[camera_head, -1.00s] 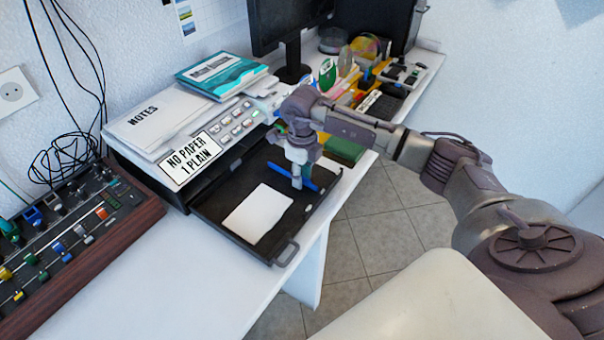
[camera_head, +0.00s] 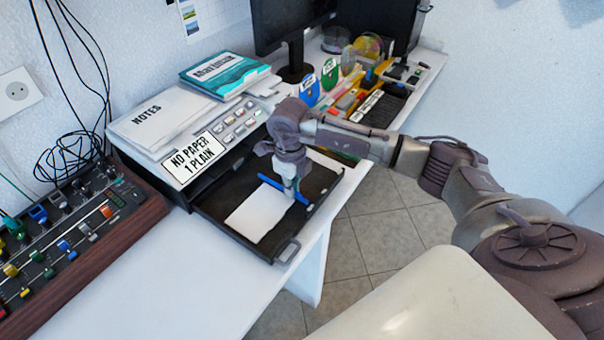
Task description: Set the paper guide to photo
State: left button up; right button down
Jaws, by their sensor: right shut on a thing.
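The blue paper guide (camera_head: 270,182) is a slim bar lying across the black pulled-out paper tray (camera_head: 284,252). White paper (camera_head: 256,214) lies in the tray, just left of the guide; I cannot tell whether they touch. My right gripper (camera_head: 289,190) points down into the tray and is shut on the guide's middle, hiding part of it. The printer's front label (camera_head: 193,157) reads "NO PAPER 1 PLAIN". Any photo mark in the tray is not readable. My left gripper is not in view.
A mixer panel (camera_head: 65,240) with cables stands at left. Notes papers (camera_head: 150,118) and a teal booklet (camera_head: 222,75) lie on the printer. A monitor (camera_head: 290,30) and desk clutter stand behind. The white desk front (camera_head: 150,275) is clear.

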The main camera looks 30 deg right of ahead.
jog(key=shift+s+a, duration=0.35)
jog(key=shift+a, duration=0.5)
jog(key=c, duration=1.3)
grip_release()
jog(key=shift+r, duration=0.15)
notch_tip(320, 180, up, 12)
jog(key=shift+s, duration=0.1)
